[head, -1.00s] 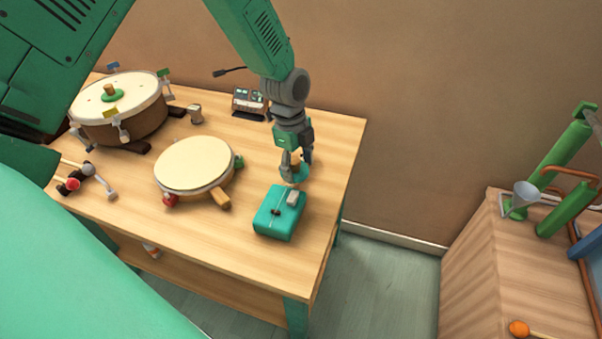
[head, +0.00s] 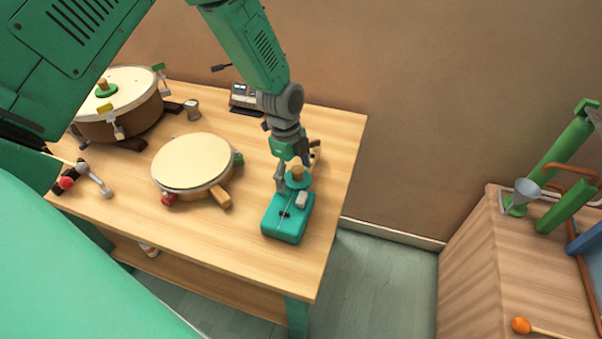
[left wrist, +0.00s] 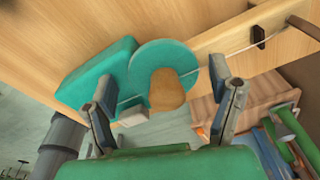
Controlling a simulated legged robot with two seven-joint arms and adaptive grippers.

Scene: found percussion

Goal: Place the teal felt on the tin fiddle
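The teal felt (head: 297,182) is a round disc with a wooden knob on top. It lies over the upper edge of the tin fiddle (head: 286,226), a teal box body on the table's right side. In the left wrist view, the felt (left wrist: 150,58) overlaps the fiddle's body (left wrist: 92,78) and the start of its wooden neck. Whether it lies flat there is hard to tell. My left gripper (head: 298,175) is open, its fingers on either side of the knob with gaps; it also shows in the left wrist view (left wrist: 162,72). My right gripper is not in view.
On the table (head: 250,255), a round cream drum (head: 192,162) stands left of the fiddle, with a larger drum (head: 125,92) behind it. A small dark device (head: 243,97) is at the back. A wooden cabinet (head: 480,270) stands at right across a gap.

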